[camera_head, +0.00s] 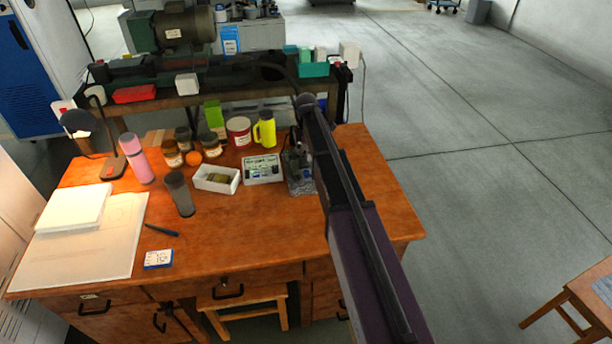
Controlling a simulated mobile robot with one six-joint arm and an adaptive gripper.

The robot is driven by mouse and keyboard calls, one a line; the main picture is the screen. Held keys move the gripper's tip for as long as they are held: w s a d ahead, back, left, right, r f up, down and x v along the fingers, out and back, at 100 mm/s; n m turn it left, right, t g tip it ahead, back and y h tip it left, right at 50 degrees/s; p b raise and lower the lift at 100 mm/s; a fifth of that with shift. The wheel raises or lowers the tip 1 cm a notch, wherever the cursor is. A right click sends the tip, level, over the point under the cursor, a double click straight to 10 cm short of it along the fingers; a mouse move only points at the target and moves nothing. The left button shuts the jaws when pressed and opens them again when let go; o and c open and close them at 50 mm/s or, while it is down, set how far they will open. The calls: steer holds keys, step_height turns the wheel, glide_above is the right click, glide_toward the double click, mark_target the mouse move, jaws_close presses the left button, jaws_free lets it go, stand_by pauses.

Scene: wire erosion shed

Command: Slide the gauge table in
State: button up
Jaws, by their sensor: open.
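A small dark gauge stand (297,158) stands on a speckled grey plate (301,187) near the back right of the wooden desk (260,225). I take this to be the gauge table, but its parts are too small to tell apart and I cannot tell how far in it sits. My arm reaches from the bottom of the picture up past the right side of the plate and hides part of it. My gripper cannot be made out; the arm seems to cover it.
Left of the plate are a white case (263,169), an open white box (216,179), a yellow flask (265,130) and several jars. The desk's front middle and right are clear.

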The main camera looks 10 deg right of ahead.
mark_target(306, 171)
steer(key=shift+f+b, duration=4.25)
steer(key=shift+f, duration=0.3)
jaws_close()
